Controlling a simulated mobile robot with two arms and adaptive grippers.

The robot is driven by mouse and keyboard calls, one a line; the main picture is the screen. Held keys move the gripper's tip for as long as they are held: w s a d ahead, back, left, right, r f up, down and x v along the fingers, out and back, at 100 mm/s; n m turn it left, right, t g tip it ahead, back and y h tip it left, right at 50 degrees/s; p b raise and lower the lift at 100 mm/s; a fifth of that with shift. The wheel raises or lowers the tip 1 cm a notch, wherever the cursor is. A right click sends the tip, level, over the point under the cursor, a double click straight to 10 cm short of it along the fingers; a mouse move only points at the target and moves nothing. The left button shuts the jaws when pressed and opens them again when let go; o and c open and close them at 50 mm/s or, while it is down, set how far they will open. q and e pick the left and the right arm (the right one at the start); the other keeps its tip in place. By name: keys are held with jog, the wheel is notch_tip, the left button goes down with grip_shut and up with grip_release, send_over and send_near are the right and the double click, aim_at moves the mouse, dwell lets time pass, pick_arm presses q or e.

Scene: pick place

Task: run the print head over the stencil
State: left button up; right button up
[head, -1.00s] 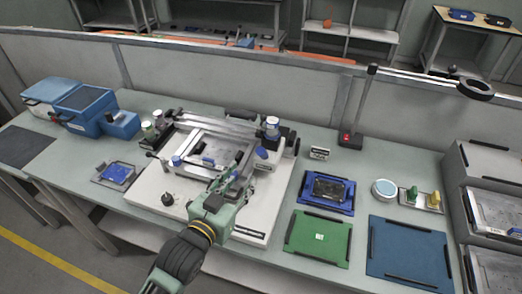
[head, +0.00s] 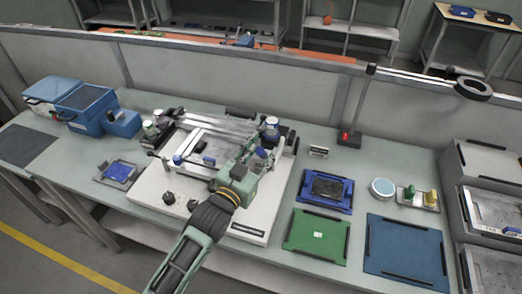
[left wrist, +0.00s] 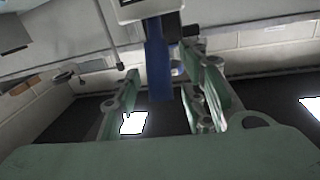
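The stencil printer (head: 150,200) stands on the bench on a white base, with its silver frame (head: 188,143) around the stencil area. Blue parts show at the frame's left side (head: 178,160) and right side; I cannot tell for sure which part is the print head. My left gripper (head: 262,158) is over the right side of the printer, by the right blue part (head: 261,152). In the left wrist view the gripper (left wrist: 165,90) has its fingers apart. A blue post (left wrist: 158,70) stands between them with gaps on both sides. My right gripper is not in view.
A blue tray (head: 304,203), a green mat (head: 302,243) and a blue mat (head: 390,272) lie right of the printer. A round pale-blue-lidded tin (head: 383,187) is farther right. Blue boxes (head: 82,122) stand at left. A grey rack (head: 470,160) bounds the right end.

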pick_arm(q)
jog(key=shift+c, duration=0.6)
grip_shut()
